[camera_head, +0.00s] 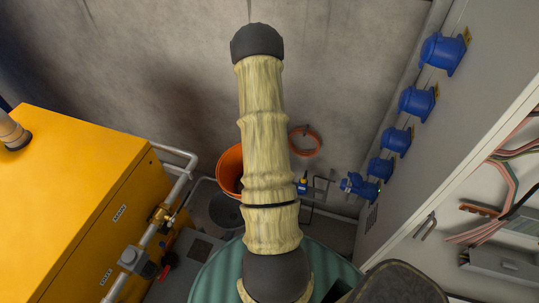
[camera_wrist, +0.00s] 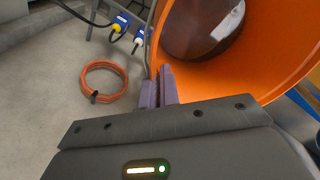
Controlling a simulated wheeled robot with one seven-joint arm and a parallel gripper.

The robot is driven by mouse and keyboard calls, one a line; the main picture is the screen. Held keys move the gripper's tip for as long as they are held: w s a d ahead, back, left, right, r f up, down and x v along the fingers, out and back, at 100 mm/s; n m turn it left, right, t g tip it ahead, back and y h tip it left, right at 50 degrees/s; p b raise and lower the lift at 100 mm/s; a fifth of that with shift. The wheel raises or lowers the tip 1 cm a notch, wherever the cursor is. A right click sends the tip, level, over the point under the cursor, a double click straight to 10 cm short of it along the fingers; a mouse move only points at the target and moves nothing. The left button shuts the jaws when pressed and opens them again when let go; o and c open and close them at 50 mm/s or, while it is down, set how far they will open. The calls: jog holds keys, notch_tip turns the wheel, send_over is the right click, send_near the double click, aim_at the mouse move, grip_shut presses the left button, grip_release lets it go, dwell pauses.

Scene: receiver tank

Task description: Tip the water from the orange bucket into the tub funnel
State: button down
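The orange bucket (camera_head: 229,168) shows left of my arm in the head view, partly hidden by it. In the wrist view the bucket (camera_wrist: 262,75) fills the upper right, with a dark, shiny round surface, apparently water, inside. My gripper (camera_wrist: 158,88) has its purple fingers close together at the bucket's near left rim, one on each side of the wall. My arm hides the gripper in the head view. A dark grey round vessel (camera_head: 224,212), perhaps the tub funnel, shows just below the bucket in the head view. I cannot tell how far the bucket is tilted.
A yellow machine (camera_head: 80,190) with pipes (camera_head: 174,160) stands left. An orange coil (camera_head: 304,140) lies beyond my arm, also in the wrist view (camera_wrist: 105,80). Blue sockets (camera_head: 396,140) line the right cabinet. A teal ribbed round thing (camera_head: 213,275) is at the bottom.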

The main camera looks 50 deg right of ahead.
notch_tip(320, 180, up, 6)
jog(key=w+a+g+h+p, duration=0.1)
jog(key=a+h, duration=0.1)
jog(key=h, duration=0.1)
jog(key=shift+a+r+g+h, duration=0.15)
jog(key=shift+a+g+h, duration=0.15)
jog(key=shift+h, duration=0.1)
dwell(0.4)
jog(key=shift+w+a+r+g+h+p, duration=0.25)
jog(key=shift+a+r+h+p, duration=0.1)
jog(key=shift+a+r+h, duration=0.35)
jog(key=shift+w+a+r+g+h+p, duration=0.15)
jog(key=shift+w+a+r+h+p, duration=0.15)
jog(key=shift+a+r+h, duration=0.35)
jog(key=shift+d+r, duration=0.15)
